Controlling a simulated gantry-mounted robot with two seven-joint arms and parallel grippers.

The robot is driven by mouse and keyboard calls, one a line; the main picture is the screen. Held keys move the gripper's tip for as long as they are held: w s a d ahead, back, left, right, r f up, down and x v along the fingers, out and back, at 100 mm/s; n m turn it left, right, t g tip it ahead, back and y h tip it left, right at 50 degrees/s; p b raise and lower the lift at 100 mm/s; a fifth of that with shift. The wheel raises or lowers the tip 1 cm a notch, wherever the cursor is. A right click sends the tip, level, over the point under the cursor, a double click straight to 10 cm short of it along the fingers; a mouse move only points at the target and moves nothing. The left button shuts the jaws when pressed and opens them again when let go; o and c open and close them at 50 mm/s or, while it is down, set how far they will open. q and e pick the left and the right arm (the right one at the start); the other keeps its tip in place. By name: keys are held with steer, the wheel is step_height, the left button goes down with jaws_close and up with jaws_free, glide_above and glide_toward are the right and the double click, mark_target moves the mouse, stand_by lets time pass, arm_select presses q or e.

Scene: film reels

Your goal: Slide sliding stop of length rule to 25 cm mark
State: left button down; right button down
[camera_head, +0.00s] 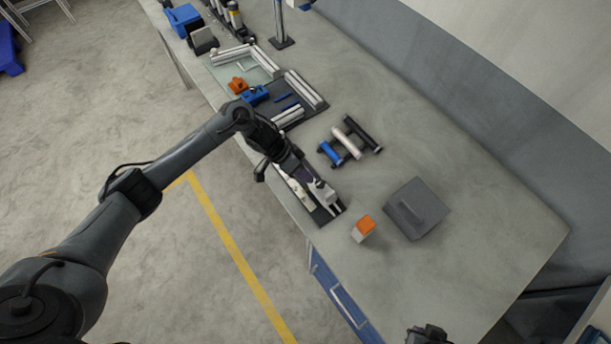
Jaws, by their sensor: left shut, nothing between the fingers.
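The length rule (328,217) is a dark narrow board with pale strips, lying along the near edge of the grey bench. A pale block, apparently the sliding stop (321,191), sits near its lower right end. My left gripper (305,174) reaches in from the left over the rule and hides its upper part. It is shut and empty, close to the block; I cannot tell if it touches. The scale marks are too small to read. Part of what seems my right gripper (428,333) shows at the bottom edge; its fingers are unclear.
An orange-topped small box (363,228) and a dark grey box with a handle (417,208) stand right of the rule. A rack with blue, white and black rollers (348,143) lies behind it. A dark tray (283,99) is farther back. The right bench area is clear.

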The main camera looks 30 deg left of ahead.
mark_target(327, 195)
arm_select(q)
steer(key=x, duration=0.7)
steer(key=shift+w+d+f, duration=0.1)
steer(key=shift+d+f, duration=0.15)
steer(key=shift+f, duration=0.05)
steer(key=shift+s+d+r+p, duration=0.2)
steer(key=shift+s+d+p, duration=0.05)
steer(key=shift+d+p, duration=0.25)
steer(key=shift+s+d+p, duration=0.2)
steer(key=shift+d+p, duration=0.1)
steer(key=shift+p, duration=0.1)
steer(key=shift+d+f, duration=0.15)
steer(key=shift+f, duration=0.05)
steer(key=shift+r, duration=0.15)
